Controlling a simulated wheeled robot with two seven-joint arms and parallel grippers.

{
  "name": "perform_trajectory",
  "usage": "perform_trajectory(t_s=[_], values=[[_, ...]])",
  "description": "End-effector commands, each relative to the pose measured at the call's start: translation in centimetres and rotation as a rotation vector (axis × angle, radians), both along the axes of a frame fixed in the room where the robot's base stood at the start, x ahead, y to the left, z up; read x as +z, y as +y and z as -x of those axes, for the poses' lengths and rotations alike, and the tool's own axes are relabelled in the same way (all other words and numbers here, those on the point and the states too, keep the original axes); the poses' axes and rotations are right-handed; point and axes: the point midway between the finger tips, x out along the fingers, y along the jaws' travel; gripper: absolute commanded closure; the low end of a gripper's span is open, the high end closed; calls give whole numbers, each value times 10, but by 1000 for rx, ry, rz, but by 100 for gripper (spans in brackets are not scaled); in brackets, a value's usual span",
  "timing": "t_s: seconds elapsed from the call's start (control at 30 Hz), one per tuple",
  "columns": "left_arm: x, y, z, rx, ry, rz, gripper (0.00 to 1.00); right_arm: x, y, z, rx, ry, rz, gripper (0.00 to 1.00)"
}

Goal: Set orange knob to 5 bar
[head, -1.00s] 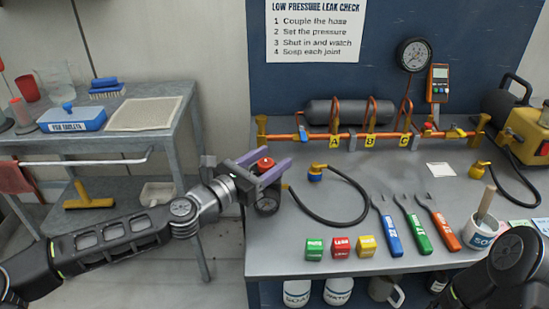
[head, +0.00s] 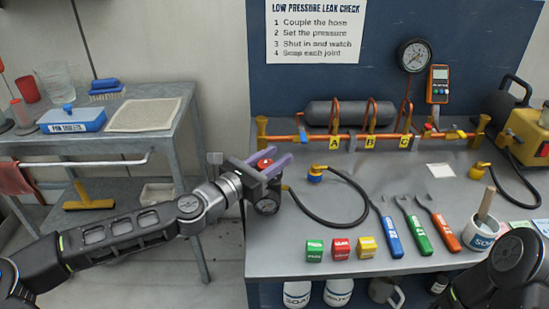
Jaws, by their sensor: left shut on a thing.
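The orange-red knob (head: 265,162) sits on top of the regulator at the left end of the grey bench. My left gripper (head: 270,165) is shut on the knob, with its purple fingers on either side of it. A small round gauge (head: 267,206) shows just below the gripper. Its needle and scale are too small to read. The gripper hides most of the regulator body. My right arm shows at the lower right, but its gripper is out of view.
A black hose with a yellow-and-blue coupling (head: 316,173) curves across the bench (head: 300,266) beside the gripper. Green, red and yellow blocks (head: 341,249) and several wrenches (head: 389,231) lie to the right. An orange pipe manifold (head: 300,138) and a large gauge (head: 414,56) stand behind.

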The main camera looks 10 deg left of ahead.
Motion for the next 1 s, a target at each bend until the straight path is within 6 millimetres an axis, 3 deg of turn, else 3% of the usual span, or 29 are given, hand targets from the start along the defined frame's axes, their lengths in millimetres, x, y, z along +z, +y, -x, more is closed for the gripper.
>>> perform_trajectory(t_s=[0.17, 0.57, 1.0], values=[[0, 0, 0, -1, 0, 0, 100, 0, 0, 0, 0, 0, 0, 100], [1, -1, 1, -40, 2, 3, 100, 5, 0, 0, 0, 0, 0, 100], [4, -6, 5, -310, 1, 2, 100, 34, 0, 0, 0, 0, 0, 100]])
